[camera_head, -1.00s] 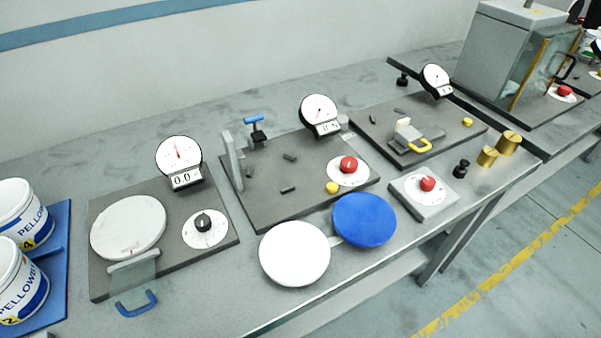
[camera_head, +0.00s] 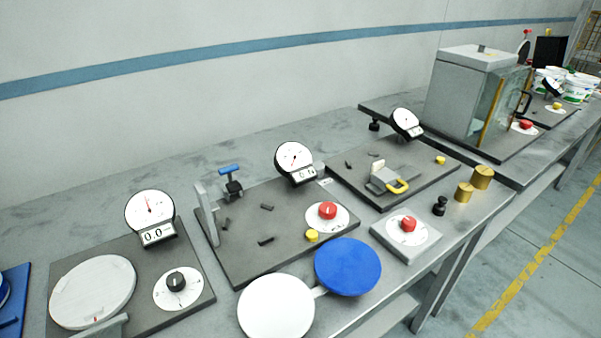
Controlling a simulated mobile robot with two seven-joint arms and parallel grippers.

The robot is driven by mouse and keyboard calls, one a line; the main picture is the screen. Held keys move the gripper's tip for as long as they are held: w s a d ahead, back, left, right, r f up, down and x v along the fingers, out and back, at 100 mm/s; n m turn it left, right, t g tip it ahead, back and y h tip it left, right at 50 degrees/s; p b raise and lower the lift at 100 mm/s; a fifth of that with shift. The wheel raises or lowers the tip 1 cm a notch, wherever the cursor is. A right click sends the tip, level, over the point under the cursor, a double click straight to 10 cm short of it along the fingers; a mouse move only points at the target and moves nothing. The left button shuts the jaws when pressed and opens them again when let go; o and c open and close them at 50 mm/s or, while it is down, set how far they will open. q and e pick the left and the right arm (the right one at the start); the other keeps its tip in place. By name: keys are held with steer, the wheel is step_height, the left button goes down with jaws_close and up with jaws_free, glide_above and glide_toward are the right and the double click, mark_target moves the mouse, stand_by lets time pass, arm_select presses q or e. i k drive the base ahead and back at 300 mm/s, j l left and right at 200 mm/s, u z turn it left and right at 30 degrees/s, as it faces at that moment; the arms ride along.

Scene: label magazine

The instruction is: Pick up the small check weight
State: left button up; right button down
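Three weight-like pieces stand near the right front edge of the bench. A small black knobbed weight (camera_head: 440,206) stands upright just right of the grey box with a red knob. Right of it are a smaller brass cylinder (camera_head: 464,192) and a larger brass cylinder (camera_head: 482,177), both upright. The frames do not say which of these is the small check weight. None is held.
Left of the weights are the grey knob box (camera_head: 392,251), a blue disc (camera_head: 347,267) and a white disc (camera_head: 276,308). Dark plates with dial gauges (camera_head: 294,159) line the bench behind. A glass-fronted cabinet (camera_head: 465,97) stands at the back right. Bare bench surrounds the weights.

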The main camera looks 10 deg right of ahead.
mark_target(464, 190)
steer(key=z, duration=1.55)
steer(key=i+l+u, duration=0.1)
steer(key=i+l, duration=0.05)
steer(key=l, duration=0.05)
